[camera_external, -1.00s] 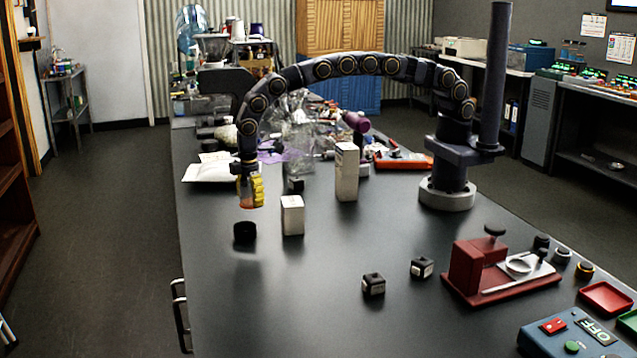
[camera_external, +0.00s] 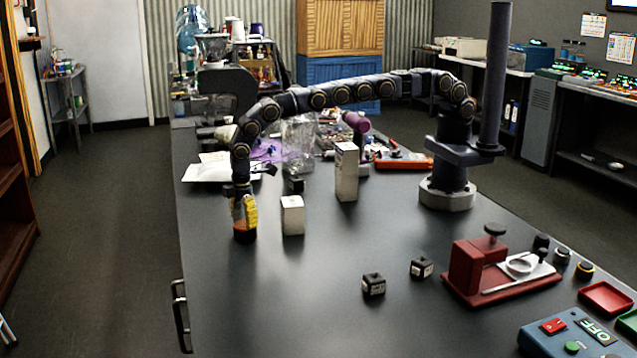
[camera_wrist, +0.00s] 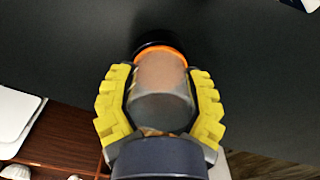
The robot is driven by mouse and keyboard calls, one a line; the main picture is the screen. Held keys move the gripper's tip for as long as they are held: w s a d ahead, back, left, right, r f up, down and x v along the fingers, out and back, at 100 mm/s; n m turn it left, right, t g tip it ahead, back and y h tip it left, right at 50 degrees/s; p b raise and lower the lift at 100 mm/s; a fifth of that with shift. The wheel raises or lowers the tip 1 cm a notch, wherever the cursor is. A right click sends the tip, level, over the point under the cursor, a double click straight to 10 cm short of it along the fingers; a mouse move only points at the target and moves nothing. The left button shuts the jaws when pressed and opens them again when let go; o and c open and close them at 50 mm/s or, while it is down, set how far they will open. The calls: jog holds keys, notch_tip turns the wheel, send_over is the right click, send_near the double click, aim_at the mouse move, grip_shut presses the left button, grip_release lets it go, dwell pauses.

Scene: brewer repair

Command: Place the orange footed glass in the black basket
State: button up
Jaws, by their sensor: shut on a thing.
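My gripper (camera_external: 244,212) has yellow fingers and points down at the left part of the dark table. It is shut on the orange footed glass (camera_wrist: 160,85), a clear cup with an orange ring at its far end. The glass's orange lower part shows just below the fingers in the external view (camera_external: 244,228). The black basket (camera_wrist: 153,45) is a small round dark cup at the glass's far end, partly hidden by it. The glass's lower end is at the basket; I cannot tell how deep it sits in it.
A short white box (camera_external: 292,216) stands close to the right of my gripper, and a taller white box (camera_external: 346,173) stands behind it. Two small black cubes (camera_external: 373,284) (camera_external: 421,267) lie nearer the front. The table's left edge is close by.

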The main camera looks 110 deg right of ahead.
jog(key=shift+f, duration=0.1)
jog(key=o, duration=1.1)
jog(key=shift+o, duration=0.2)
jog(key=s+r+m, duration=0.1)
jog(key=s+r, duration=0.2)
jog(key=r, duration=0.8)
jog(key=s+r, duration=0.4)
jog(key=r, duration=0.7)
jog(key=s+r+m+g, duration=0.1)
jog(key=s+r, duration=0.6)
jog(key=s, duration=0.6)
jog(key=s+d+f+m, duration=0.1)
jog(key=s+d+m, duration=0.1)
jog(key=s, duration=2.5)
jog(key=shift+s+d+m+g, duration=0.2)
jog(key=shift+d+m+g, duration=0.1)
jog(key=shift+d+m, duration=0.1)
